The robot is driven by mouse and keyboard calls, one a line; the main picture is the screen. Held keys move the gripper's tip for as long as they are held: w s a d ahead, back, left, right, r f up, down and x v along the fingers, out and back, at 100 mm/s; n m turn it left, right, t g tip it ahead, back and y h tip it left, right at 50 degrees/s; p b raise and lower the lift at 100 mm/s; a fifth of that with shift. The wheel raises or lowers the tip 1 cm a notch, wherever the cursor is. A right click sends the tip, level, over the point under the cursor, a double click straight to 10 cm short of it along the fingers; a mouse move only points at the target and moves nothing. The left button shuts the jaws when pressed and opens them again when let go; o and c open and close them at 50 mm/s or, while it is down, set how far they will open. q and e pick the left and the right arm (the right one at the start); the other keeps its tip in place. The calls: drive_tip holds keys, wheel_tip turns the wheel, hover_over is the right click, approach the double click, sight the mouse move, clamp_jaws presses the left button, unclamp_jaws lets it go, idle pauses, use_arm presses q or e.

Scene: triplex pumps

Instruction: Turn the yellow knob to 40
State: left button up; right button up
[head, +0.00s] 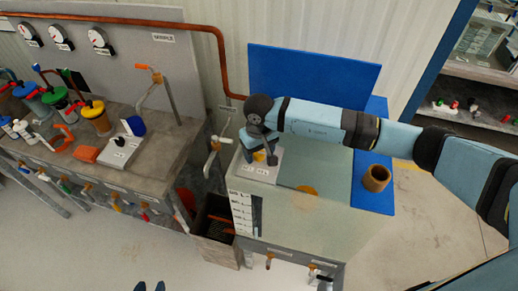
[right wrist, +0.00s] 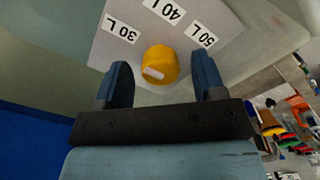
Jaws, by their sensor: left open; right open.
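The yellow knob (right wrist: 160,62) sits on a pale panel (right wrist: 235,40) with the labels 30 L (right wrist: 121,29), 40 L (right wrist: 171,9) and 50 L (right wrist: 202,35) around it. A short white mark shows on the knob's face; I cannot tell which label it points to. In the head view the knob (head: 259,156) is partly hidden by my right gripper (head: 260,158). In the right wrist view my right gripper (right wrist: 163,78) is open, its fingers on either side of the knob with visible gaps.
The panel stands on a pale greenish tank top (head: 320,215). A brown cup (head: 376,178) stands on a blue surface to the right, and a blue board (head: 310,75) rises behind. A grey bench (head: 120,170) with bottles is at left.

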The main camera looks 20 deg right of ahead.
drive_tip(key=shift+f, duration=0.2)
drive_tip(key=c, duration=0.9)
drive_tip(key=shift+f+m+b, duration=0.2)
drive_tip(key=shift+m+b, duration=0.3)
drive_tip(key=shift+b, duration=0.35)
drive_tip(key=m+b, duration=0.5)
drive_tip(key=b, duration=0.1)
drive_tip(key=shift+f, duration=0.1)
drive_tip(key=m+b, duration=0.3)
drive_tip(key=shift+r+m+b, duration=0.15)
drive_tip(key=shift+m+b, duration=0.5)
drive_tip(key=shift+m, duration=0.1)
drive_tip(key=shift+r+m+b, duration=0.15)
drive_tip(key=shift+m+b, duration=0.5)
drive_tip(key=shift+m, duration=0.1)
